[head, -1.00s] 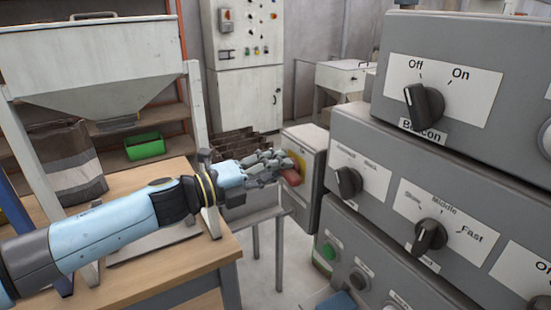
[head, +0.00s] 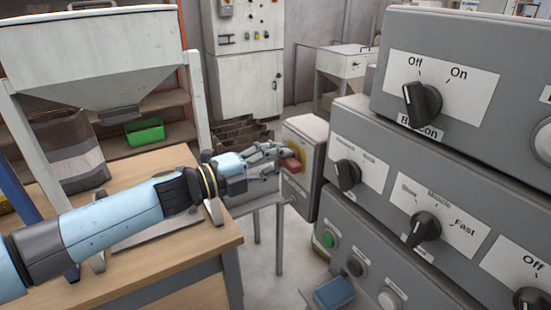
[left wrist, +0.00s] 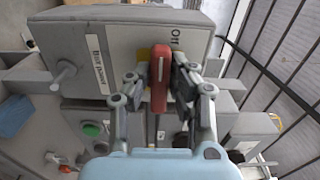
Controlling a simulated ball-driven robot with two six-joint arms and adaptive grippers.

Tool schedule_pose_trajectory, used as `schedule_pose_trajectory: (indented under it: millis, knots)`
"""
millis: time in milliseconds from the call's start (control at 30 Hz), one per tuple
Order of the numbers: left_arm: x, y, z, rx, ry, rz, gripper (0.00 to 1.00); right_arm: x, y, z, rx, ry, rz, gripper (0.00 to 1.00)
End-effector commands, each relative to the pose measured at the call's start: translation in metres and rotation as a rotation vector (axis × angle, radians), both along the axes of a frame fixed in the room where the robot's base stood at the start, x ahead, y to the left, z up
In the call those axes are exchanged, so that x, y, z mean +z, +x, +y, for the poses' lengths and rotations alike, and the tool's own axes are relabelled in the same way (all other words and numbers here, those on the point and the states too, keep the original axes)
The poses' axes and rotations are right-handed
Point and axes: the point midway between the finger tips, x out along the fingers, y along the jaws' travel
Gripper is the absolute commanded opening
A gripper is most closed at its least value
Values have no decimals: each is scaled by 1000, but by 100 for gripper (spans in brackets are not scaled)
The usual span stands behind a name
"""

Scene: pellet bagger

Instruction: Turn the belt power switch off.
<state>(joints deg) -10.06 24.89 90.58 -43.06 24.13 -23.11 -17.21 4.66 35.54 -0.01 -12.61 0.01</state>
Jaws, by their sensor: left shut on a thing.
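The belt power switch is a red handle (head: 290,163) on a yellow backing, on the face of a grey box (head: 316,160) left of the big panels. In the left wrist view the red handle (left wrist: 160,80) stands upright in the picture between my fingers. The word "Off" (left wrist: 175,37) is printed above and right of it, and a "Belt power" label (left wrist: 98,57) is to its left. My left gripper (head: 280,158) is shut on the handle, with a finger on each side. My right gripper is not in view.
Grey panels with black knobs (head: 422,103) fill the right side, close to the switch box. A wooden table (head: 190,260) lies under my left arm. A white hopper (head: 90,50) and a green bin (head: 145,131) are behind it. A blue box (head: 334,292) is low down.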

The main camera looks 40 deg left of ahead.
Motion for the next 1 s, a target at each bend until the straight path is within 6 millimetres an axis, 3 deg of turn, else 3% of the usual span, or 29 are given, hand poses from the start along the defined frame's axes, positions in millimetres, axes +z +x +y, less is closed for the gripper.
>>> schedule_pose_trajectory:
  millis: [33,200,567,1000]
  knots:
    - [3,1,0,0,-4,-4,21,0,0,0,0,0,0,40]
    - [2,1,0,0,-2,-3,42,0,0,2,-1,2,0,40]
    - [0,-4,2,0,1,-1,42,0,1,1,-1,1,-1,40]
    - [-1,-77,32,-3,2,3,42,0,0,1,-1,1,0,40]
